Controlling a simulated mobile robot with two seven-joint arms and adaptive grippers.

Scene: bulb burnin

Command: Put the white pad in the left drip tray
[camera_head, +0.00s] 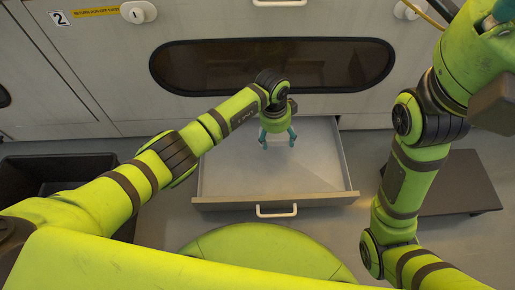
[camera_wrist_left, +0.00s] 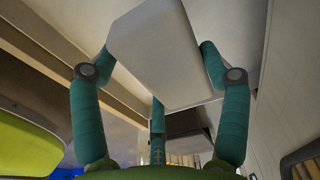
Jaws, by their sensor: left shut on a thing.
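The white pad (camera_wrist_left: 160,50) is a pale flat block with rounded corners in the left wrist view. My left gripper (camera_wrist_left: 158,70) has its teal fingers shut on it, at its sides. In the head view this gripper (camera_head: 278,138) hangs over the back part of an open, pale drawer-like tray (camera_head: 225,183). The pad is hard to make out there against the pale tray. I cannot tell its height above the tray floor. My right gripper (camera_head: 503,10) is cut off at the top right corner, and its jaw state does not show.
The cabinet front with a dark oval window (camera_head: 270,65) stands behind the tray. A white handle (camera_head: 276,211) is on the tray's front. A black open bin (camera_head: 60,162) is at left, a dark flat platform (camera_head: 455,190) at right. A "2" label (camera_head: 59,18) is at top left.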

